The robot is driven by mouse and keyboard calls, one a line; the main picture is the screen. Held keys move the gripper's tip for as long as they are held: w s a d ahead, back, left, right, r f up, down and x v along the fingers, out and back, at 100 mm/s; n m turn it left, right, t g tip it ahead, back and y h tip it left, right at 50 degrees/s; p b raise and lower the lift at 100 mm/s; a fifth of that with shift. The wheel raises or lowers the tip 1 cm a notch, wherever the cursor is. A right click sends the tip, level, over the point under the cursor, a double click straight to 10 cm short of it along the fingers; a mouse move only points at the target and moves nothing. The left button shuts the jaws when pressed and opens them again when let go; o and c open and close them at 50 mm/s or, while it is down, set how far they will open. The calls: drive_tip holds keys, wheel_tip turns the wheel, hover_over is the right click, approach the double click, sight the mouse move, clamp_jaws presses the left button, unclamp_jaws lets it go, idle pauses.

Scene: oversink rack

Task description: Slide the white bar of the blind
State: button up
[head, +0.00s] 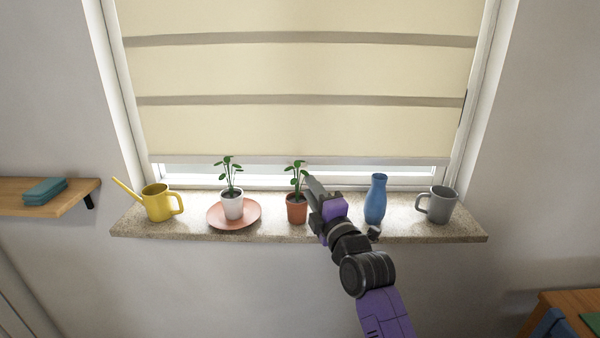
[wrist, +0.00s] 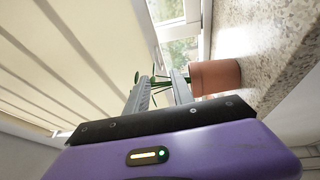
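The cream blind (head: 300,70) hangs over the window, lowered to just above the sill. Its white bar (head: 240,159) runs level along the lower edge, with a strip of bright glass under it. In the wrist view the blind (wrist: 70,60) fills the left side, turned on its side. My gripper (head: 310,182) is in front of the window, right of the middle plant and just below the bar in the picture. In the wrist view its two fingers (wrist: 160,82) stand apart with nothing clearly held between them. I cannot tell whether they touch the bar.
The stone sill (head: 345,228) holds a yellow watering can (head: 157,203), a white pot (head: 232,205) on an orange saucer (head: 216,217), a terracotta pot (head: 296,210) close beside my gripper, a blue vase (head: 376,200) and a grey mug (head: 438,206). A shelf (head: 80,190) is at left.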

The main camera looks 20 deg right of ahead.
drive_tip(key=w+r+p, duration=0.1)
drive_tip(key=w, duration=0.7)
drive_tip(key=shift+a, duration=0.3)
drive_tip(key=shift+r, duration=0.1)
clamp_jaws()
idle(1.1)
